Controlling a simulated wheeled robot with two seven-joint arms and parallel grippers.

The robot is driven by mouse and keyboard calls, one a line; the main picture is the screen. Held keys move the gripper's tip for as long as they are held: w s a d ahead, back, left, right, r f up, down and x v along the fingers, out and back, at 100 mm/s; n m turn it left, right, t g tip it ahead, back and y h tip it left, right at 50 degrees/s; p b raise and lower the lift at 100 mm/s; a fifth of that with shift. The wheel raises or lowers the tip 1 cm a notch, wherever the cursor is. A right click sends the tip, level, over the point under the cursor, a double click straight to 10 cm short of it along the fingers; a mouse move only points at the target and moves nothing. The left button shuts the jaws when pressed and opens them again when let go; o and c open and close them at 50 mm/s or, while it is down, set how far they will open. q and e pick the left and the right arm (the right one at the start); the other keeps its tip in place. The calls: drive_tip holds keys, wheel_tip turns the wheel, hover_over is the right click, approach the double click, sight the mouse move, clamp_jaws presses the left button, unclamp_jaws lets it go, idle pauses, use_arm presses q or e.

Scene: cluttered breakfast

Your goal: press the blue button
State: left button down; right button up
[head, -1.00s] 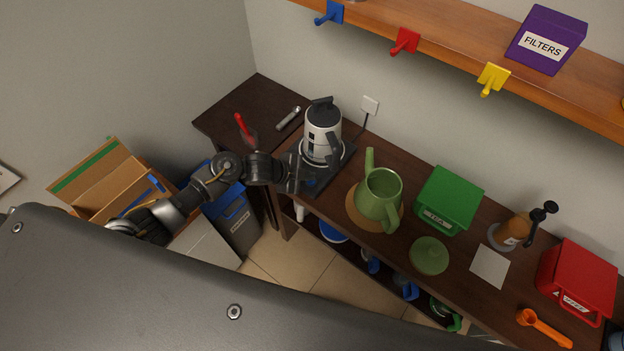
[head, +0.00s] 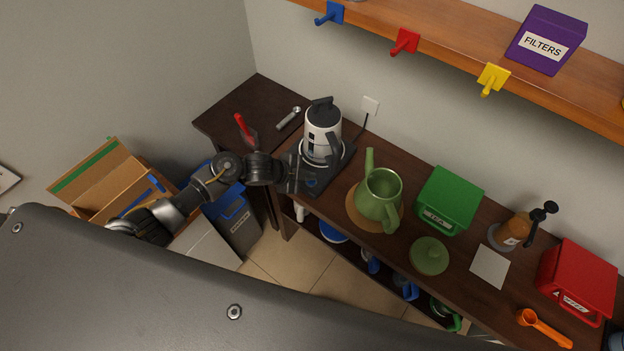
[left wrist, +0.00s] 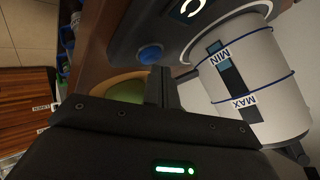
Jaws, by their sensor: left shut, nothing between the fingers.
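The blue button (head: 312,183) is on the dark base (head: 335,172) of the white kettle (head: 322,135). It also shows in the left wrist view (left wrist: 150,54), round and uncovered, beside a lit white ring symbol (left wrist: 188,8). My left gripper (head: 295,180) is shut and empty. It is at the base's front left edge, just left of the button. In the left wrist view its fingertips (left wrist: 160,75) lie just below the button in the picture, with a small gap seemingly between them. My right gripper is not in view.
A green pot (head: 380,195) stands on a round mat right of the base. A red-handled tool (head: 243,126) and a metal scoop (head: 288,118) lie behind my left gripper. A green box (head: 450,198) and a green lid (head: 429,255) are farther right.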

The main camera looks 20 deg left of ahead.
sight(308, 182)
use_arm(q)
drive_tip(key=shift+f, duration=0.1)
idle(0.3)
drive_tip(key=shift+f+b, duration=0.3)
drive_tip(key=shift+f, duration=0.05)
drive_tip(key=shift+r, duration=0.1)
drive_tip(key=shift+r+p, duration=0.3)
drive_tip(key=shift+p, duration=0.2)
wheel_tip(308, 182, up, 6)
drive_tip(key=p, duration=0.6)
drive_tip(key=shift+r, duration=0.1)
idle(0.3)
